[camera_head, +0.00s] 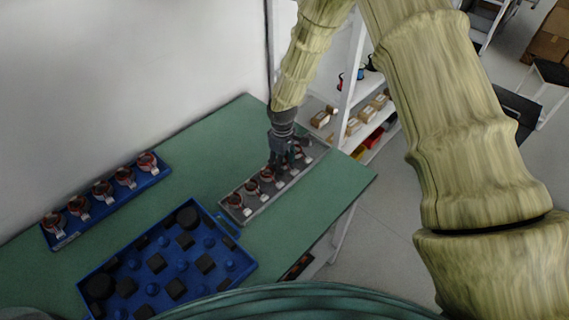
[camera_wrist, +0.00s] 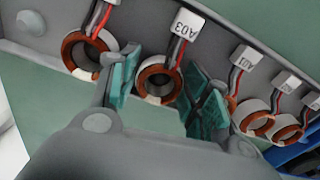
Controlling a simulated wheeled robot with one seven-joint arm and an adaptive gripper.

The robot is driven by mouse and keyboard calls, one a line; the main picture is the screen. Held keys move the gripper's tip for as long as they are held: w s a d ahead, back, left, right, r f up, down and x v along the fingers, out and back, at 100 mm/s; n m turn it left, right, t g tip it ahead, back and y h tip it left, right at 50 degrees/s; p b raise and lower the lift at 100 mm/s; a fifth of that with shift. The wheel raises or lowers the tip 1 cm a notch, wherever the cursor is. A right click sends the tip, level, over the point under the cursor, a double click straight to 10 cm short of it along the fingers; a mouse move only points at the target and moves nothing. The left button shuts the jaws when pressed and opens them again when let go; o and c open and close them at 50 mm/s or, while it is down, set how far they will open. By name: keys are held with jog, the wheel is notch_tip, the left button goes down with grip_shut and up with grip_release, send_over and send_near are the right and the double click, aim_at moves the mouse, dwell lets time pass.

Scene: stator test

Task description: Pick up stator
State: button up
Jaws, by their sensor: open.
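Copper-wound stators with white labels stand in a row on a grey tray (camera_head: 264,207) on the green table. My gripper (camera_head: 284,163) is over the far part of this tray, pointing down, and hides some stators there. In the wrist view, my gripper (camera_wrist: 163,92) is open, with its teal-padded fingers on either side of the stator labelled A03 (camera_wrist: 146,74). I cannot tell whether the pads touch it. Another stator (camera_wrist: 72,45) sits beyond the left finger. Several more (camera_wrist: 258,120) sit beyond the right finger.
A blue tray (camera_head: 103,212) with several stators lies along the wall at left. A blue crate (camera_head: 226,240) with black blocks and blue pegs stands at the front. Green table (camera_head: 210,180) is clear between them. White shelves (camera_head: 345,110) stand behind the table.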

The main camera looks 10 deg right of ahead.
jog(key=c, duration=0.8)
jog(key=shift+o, duration=0.2)
jog(key=shift+r, duration=0.1)
